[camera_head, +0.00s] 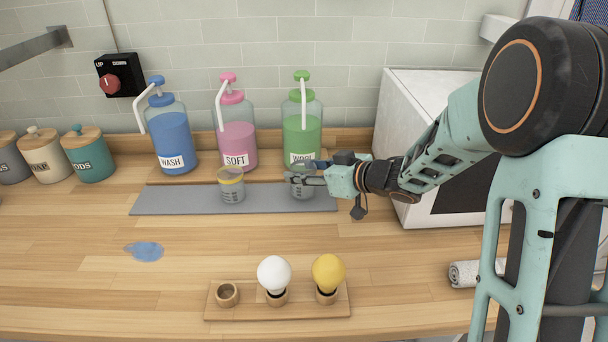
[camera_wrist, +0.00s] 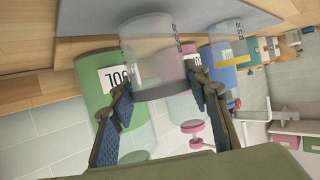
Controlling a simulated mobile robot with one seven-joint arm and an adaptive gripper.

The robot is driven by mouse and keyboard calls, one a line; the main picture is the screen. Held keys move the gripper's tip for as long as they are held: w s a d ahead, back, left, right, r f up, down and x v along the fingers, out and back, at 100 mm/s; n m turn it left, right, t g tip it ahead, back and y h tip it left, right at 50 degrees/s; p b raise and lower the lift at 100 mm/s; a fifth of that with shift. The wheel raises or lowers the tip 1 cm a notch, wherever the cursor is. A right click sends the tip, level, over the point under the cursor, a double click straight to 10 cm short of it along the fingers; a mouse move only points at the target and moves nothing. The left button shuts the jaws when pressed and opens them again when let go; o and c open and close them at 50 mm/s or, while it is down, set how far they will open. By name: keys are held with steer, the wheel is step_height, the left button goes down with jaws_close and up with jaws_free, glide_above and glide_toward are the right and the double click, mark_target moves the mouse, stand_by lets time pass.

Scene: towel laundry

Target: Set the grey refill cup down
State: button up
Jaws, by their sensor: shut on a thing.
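The grey refill cup (camera_head: 303,191) is a small clear cup with a grey band and dark markings. It is in front of the green bottle, over the right end of the grey mat (camera_head: 165,201). My gripper (camera_head: 291,174) comes in from the right and is shut on it. In the wrist view, the fingers (camera_wrist: 163,88) grip the cup (camera_wrist: 150,48) on both sides near its grey band. The cup's base is at or just above the mat; I cannot tell if it touches. The fingers partly hide the cup in the head view.
A yellow-rimmed cup (camera_head: 231,188) stands on the mat to the left. Behind are WASH (camera_head: 173,140), SOFT (camera_head: 237,140) and green (camera_head: 302,135) pump bottles. A white appliance (camera_head: 405,105) stands right. A blue puddle (camera_head: 146,252) and bulb holder (camera_head: 235,312) lie in front.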

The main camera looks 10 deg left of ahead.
steer(key=shift+f, duration=0.25)
steer(key=shift+f, duration=0.1)
steer(key=shift+f, duration=0.15)
steer(key=o, duration=1.1)
steer(key=shift+s+d+r, duration=0.1)
steer(key=shift+d+r, duration=0.15)
steer(key=shift+r, duration=0.1)
steer(key=p+v, duration=0.1)
steer(key=v, duration=1)
steer(key=shift+s+d+p, duration=0.2)
steer(key=shift+p, duration=0.1)
